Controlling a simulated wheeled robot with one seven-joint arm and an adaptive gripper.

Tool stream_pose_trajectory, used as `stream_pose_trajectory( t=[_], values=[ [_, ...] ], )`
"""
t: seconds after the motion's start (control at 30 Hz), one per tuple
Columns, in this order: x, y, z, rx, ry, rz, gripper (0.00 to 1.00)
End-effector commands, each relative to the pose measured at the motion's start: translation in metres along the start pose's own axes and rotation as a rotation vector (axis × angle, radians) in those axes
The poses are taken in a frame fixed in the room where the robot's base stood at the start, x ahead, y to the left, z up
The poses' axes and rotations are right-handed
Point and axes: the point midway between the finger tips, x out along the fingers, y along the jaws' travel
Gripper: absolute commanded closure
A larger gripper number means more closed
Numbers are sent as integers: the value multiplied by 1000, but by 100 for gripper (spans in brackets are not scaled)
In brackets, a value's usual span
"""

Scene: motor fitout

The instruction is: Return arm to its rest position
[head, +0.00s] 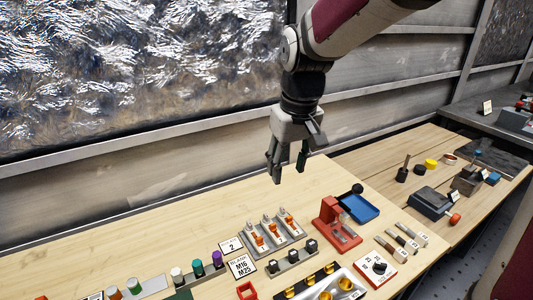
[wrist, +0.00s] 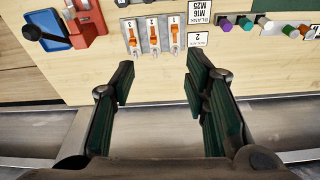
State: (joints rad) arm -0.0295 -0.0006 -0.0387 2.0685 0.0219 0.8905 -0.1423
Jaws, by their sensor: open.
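My gripper (head: 288,165) hangs above the back part of the wooden bench (head: 180,230), fingers pointing down. In the wrist view my gripper (wrist: 158,90) has its two dark green finger pads wide apart with nothing between them. The arm reaches in from the top of the head view. Below and in front of the fingers stands a grey rack (head: 275,237) with several orange-and-grey parts; it also shows in the wrist view (wrist: 153,36). The gripper is clear of it.
A red press-like fixture (head: 330,215) and a blue tray (head: 360,208) stand right of the rack. Label cards (head: 241,267) and coloured knobs (head: 197,268) are at front left. A grey panelled wall (head: 180,165) runs behind the bench. The bench's back left is bare.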

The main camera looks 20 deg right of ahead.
Motion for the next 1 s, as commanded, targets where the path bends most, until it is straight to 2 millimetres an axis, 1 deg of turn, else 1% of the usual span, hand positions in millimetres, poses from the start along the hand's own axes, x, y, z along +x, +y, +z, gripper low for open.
stream_pose_trajectory(
  t=[0.33, 0.47, 0.57, 0.7, 0.83, 0.9, 1.0],
  values=[
    [0, 0, 0, 0, 0, 0, 58],
    [-16, -2, 14, 9, 28, 3, 58],
    [-35, -4, 34, 24, 67, 6, 58],
    [-60, -9, 73, 49, 130, 13, 58],
    [-74, -14, 109, 71, 187, 21, 58],
    [-79, -16, 127, 81, 216, 25, 58],
    [-82, -18, 149, 97, 250, 30, 58]
  ],
)
